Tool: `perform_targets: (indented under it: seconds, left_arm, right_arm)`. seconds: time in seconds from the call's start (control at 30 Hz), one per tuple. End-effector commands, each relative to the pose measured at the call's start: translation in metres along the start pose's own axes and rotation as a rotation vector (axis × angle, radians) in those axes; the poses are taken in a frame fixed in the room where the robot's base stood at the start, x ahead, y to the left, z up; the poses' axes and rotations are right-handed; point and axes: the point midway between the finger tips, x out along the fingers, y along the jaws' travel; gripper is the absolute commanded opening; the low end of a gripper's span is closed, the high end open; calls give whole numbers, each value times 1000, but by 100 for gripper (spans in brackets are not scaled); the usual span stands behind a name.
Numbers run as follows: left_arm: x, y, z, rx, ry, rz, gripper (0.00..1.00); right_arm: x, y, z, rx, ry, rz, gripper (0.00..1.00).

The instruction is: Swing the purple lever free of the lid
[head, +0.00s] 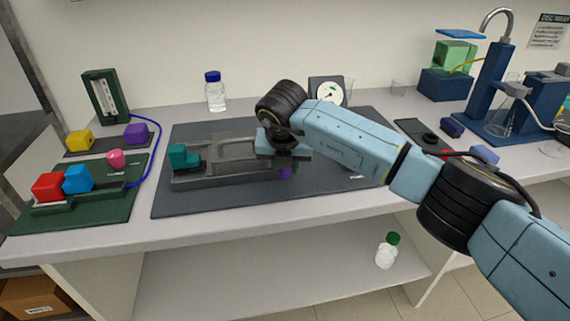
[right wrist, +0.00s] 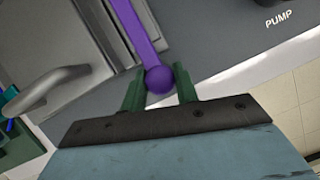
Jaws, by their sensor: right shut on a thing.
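The purple lever (right wrist: 140,35) runs from the top of the right wrist view down to a round knob (right wrist: 159,79). My right gripper (right wrist: 160,86) has its green fingers on both sides of this knob and is shut on it. The grey lid (right wrist: 58,35) with its bar handle lies left of the lever. The lever runs along the lid's right edge; whether it overlaps the lid is unclear. In the head view my right gripper (head: 284,158) hides most of the lever; only the purple knob (head: 286,173) shows below it. My left gripper is out of view.
The grey rig (head: 222,181) with a teal block (head: 183,157) stands on a dark mat (head: 195,206). A green board (head: 115,208) with coloured blocks is at left. A bottle (head: 215,95) and a gauge (head: 327,92) stand behind. The mat's front strip is clear.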

Motion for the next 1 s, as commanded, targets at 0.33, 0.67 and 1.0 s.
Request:
perform_targets:
  seconds: [0.33, 0.67, 1.0]
  left_arm:
    - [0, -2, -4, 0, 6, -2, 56]
    - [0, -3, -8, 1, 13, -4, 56]
    - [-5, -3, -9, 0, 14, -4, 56]
  right_arm:
    - [-1, 1, 1, 0, -3, 3, 52]
    - [-4, 0, 1, -1, -2, 1, 52]
    - [-69, 0, 2, -3, -7, 3, 52]
